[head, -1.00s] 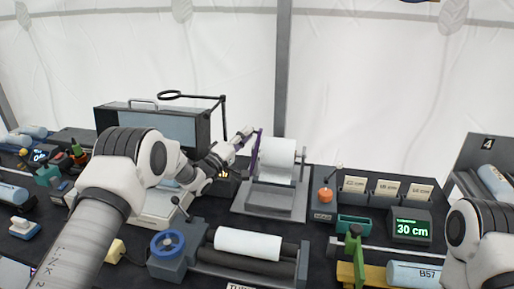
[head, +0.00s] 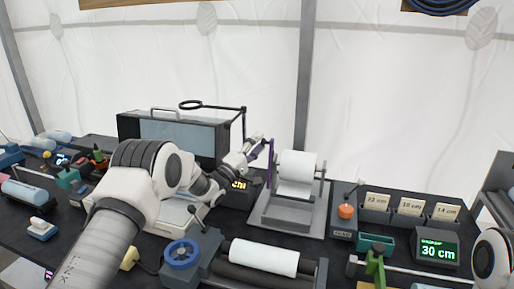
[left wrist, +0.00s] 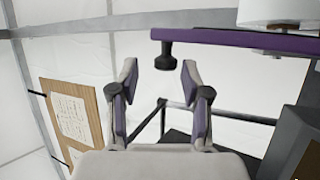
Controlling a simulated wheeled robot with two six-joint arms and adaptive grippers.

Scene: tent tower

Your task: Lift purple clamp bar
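The purple clamp bar (head: 270,161) is on the left side of the paper roll stand (head: 266,209). It also shows in the left wrist view (left wrist: 235,40), running across the upper right with a dark knob (left wrist: 167,58) under its end. My left gripper (head: 259,146) is at the bar's upper end in the head view. In the left wrist view its two purple-padded fingers (left wrist: 160,75) are apart. The knob lies in line with the gap, near the fingertips, and nothing is clearly gripped. My right gripper is out of view; only part of that arm shows at the right edge.
A white roll (head: 298,166) sits on the stand. A dark case with a glass front (head: 170,132) is behind my left arm. A roller device with a blue wheel (head: 182,254) is in front. Card holders (head: 409,207) and a 30 cm display (head: 437,252) are at right.

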